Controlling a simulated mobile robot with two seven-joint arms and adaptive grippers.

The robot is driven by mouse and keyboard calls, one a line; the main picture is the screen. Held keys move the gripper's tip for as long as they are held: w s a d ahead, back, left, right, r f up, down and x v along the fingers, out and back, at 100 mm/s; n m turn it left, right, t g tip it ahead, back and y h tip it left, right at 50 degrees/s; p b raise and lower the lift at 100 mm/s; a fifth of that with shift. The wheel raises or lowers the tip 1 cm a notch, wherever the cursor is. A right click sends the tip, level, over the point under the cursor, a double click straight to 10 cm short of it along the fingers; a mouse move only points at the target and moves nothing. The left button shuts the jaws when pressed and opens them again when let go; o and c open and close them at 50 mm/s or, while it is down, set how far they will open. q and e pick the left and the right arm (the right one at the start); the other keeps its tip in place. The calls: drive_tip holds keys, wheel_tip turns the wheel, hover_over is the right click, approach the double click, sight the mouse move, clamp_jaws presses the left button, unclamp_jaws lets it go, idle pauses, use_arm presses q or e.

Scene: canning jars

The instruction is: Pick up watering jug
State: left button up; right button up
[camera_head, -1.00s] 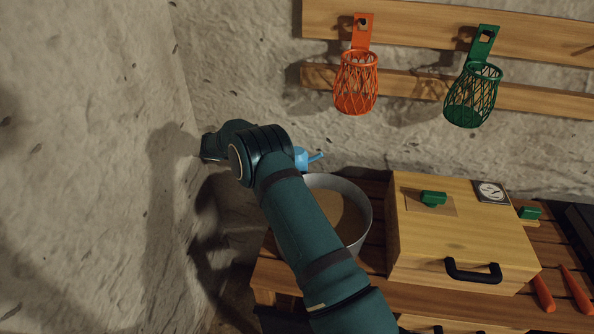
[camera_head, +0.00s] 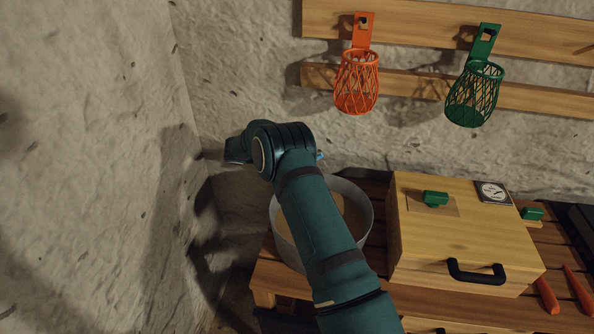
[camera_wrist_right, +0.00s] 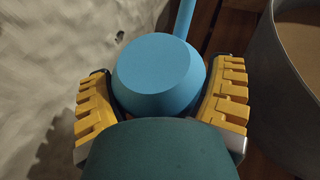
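The blue watering jug (camera_wrist_right: 160,75) sits between the fingers of my right gripper (camera_wrist_right: 162,88) in the right wrist view. Its round body is close to both yellow ridged fingers; whether they touch it is hard to tell. A thin blue spout or handle runs up from it. The fingers are spread wide around it. In the head view only a small blue bit of the jug (camera_head: 320,155) shows past my right arm, which hides the rest and the gripper's fingertips. My left gripper is not in view.
A grey pot (camera_head: 364,205) with brown contents stands under my arm, right of the jug. A wooden box (camera_head: 470,235) with a black handle stands right of it on the slatted table. Rough walls are close behind and left. Orange (camera_head: 357,85) and green baskets (camera_head: 474,95) hang above.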

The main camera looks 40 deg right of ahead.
drive_tip(key=c, duration=0.6)
wheel_tip(320, 180, up, 10)
drive_tip(key=shift+r+p, duration=0.1)
drive_tip(key=shift+p, duration=0.95)
drive_tip(key=o, duration=0.5)
drive_tip(key=c, duration=0.5)
